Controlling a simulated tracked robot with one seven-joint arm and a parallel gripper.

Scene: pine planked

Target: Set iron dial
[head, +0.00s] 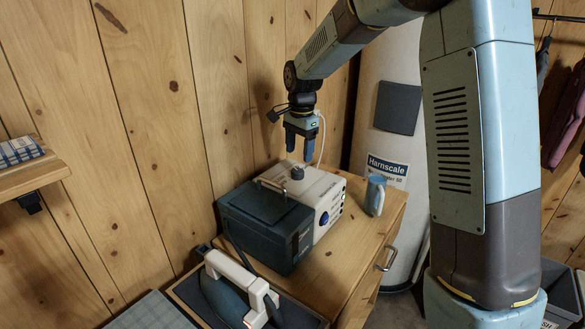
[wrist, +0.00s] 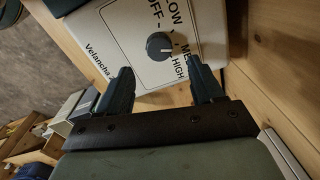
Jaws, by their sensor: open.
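The iron station (head: 325,195) is a white and dark blue box on a wooden cabinet. Its dial, a round grey knob (head: 297,173), stands on the white top. In the wrist view the dial (wrist: 159,46) sits among the printed words OFF, LOW, a partly hidden ME…, and HIGH. A pale mark on the knob faces right, toward the ME… and HIGH side; the exact setting is unclear. My gripper (head: 300,148) points down above the dial, open and empty. In the wrist view its fingertips (wrist: 162,72) are apart, with the dial beyond the gap between them.
An iron with a white handle (head: 240,287) rests in front in a dark tray. A wooden plank wall is behind, and a white tank (head: 387,150) stands at the back right.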

